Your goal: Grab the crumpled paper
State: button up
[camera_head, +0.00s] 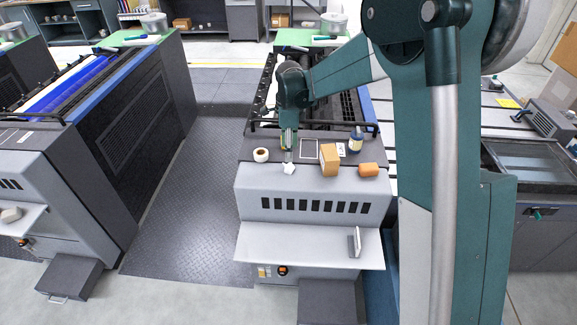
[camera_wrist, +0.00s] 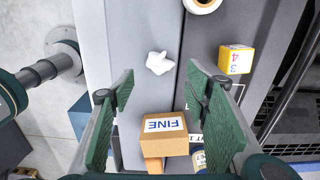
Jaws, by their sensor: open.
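The crumpled paper (camera_head: 289,168) is a small white lump on the light top near the front edge of the middle machine. In the wrist view the crumpled paper (camera_wrist: 159,63) lies beyond my fingertips, in the gap between them. My gripper (camera_head: 289,150) points down just above and behind the paper in the head view. In the wrist view both green fingers of my gripper (camera_wrist: 161,72) are spread wide with nothing held between them. The paper shows whole in the wrist view, apart from both fingers.
A cardboard box (camera_wrist: 165,135) labelled FINE stands close to the paper; it also shows in the head view (camera_head: 330,160). A yellow numbered cube (camera_wrist: 235,60), a tape roll (camera_head: 261,155), an orange block (camera_head: 368,170) and a bottle (camera_head: 356,140) are nearby.

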aim_at(289, 166)
jog(key=shift+a+f, duration=0.15)
jog(key=shift+f, duration=0.15)
jog(key=shift+f, duration=1.15)
jog(key=shift+f, duration=0.1)
jog(key=shift+f+p, duration=0.5)
jog(key=shift+f, duration=2)
jog(key=c, duration=0.7)
